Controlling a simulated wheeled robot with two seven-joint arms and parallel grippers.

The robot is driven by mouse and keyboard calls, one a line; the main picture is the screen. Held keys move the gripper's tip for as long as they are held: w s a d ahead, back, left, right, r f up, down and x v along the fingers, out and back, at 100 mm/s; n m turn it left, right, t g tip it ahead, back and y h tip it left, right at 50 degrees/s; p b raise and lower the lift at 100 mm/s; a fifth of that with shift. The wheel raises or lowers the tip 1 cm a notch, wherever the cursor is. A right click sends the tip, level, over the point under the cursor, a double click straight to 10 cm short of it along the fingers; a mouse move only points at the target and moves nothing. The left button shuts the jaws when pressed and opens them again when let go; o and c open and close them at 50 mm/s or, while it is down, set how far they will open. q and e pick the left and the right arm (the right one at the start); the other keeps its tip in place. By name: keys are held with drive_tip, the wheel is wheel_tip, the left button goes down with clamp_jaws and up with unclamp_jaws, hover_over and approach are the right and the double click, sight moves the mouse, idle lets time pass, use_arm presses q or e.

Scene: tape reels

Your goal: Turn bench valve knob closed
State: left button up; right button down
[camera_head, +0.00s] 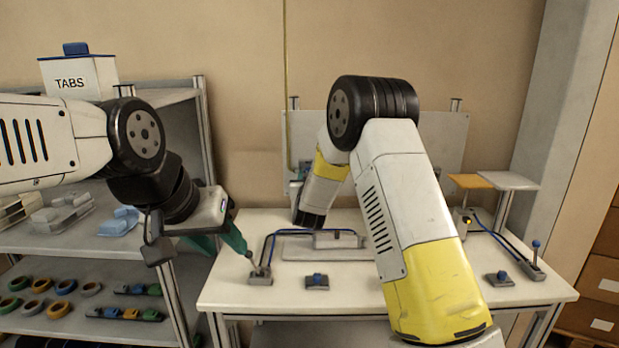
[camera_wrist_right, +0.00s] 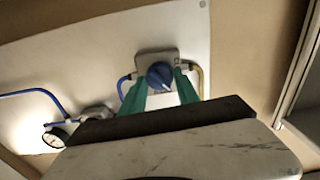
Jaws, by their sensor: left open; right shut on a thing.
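The blue valve knob (camera_wrist_right: 158,72) sits on a grey square block on a pale panel in the right wrist view. My right gripper (camera_wrist_right: 160,86) has its green fingers on either side of the knob and is shut on it. A pale pointer mark shows on the knob's face. In the head view my right arm reaches to the back panel (camera_head: 440,150), and its gripper and the knob cannot be made out there. My left gripper (camera_head: 222,244) is open and empty, with green fingers above the left end of the bench.
The workbench (camera_head: 235,292) holds a blue-topped lever (camera_head: 535,255), small blue-knobbed blocks (camera_head: 317,281) and a flat fixture with blue tubing. A shelf of tape rings (camera_head: 62,287) stands left. A round gauge (camera_wrist_right: 54,138) and blue tube lie left of the knob.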

drive_tip(key=n, duration=1)
drive_tip(key=shift+a+f, duration=0.1)
drive_tip(key=shift+n, duration=0.4)
drive_tip(key=c, duration=0.9)
unclamp_jaws()
drive_tip(key=s, duration=0.8)
